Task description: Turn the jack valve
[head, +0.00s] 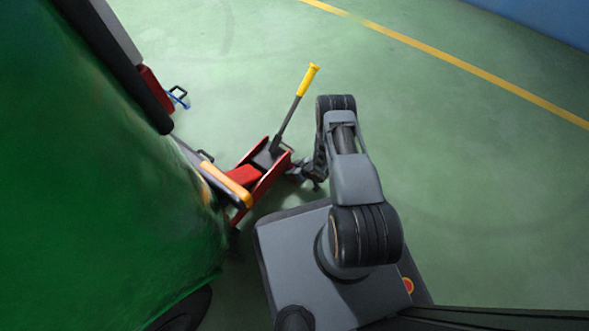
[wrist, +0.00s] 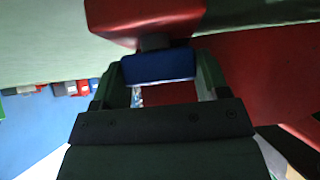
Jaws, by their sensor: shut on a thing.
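The red floor jack (head: 262,180) stands on the floor beside the green vehicle, with its yellow-ended handle (head: 307,80) tilted up to the right. My gripper (head: 301,171) is at the right side of the jack, near its handle base. In the wrist view, the jack valve (wrist: 158,67) is a blue block on a dark stem coming out of the red jack body (wrist: 145,18). My gripper's two fingers are on either side of the blue valve and are shut on it. In the head view the valve is hidden by the gripper and too small to make out.
The green vehicle (head: 80,190) fills the left side, with an orange-edged part (head: 227,183) near the jack. A small blue handle (head: 179,97) shows farther back. The green floor (head: 470,170) to the right is clear, crossed by a yellow line (head: 450,60).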

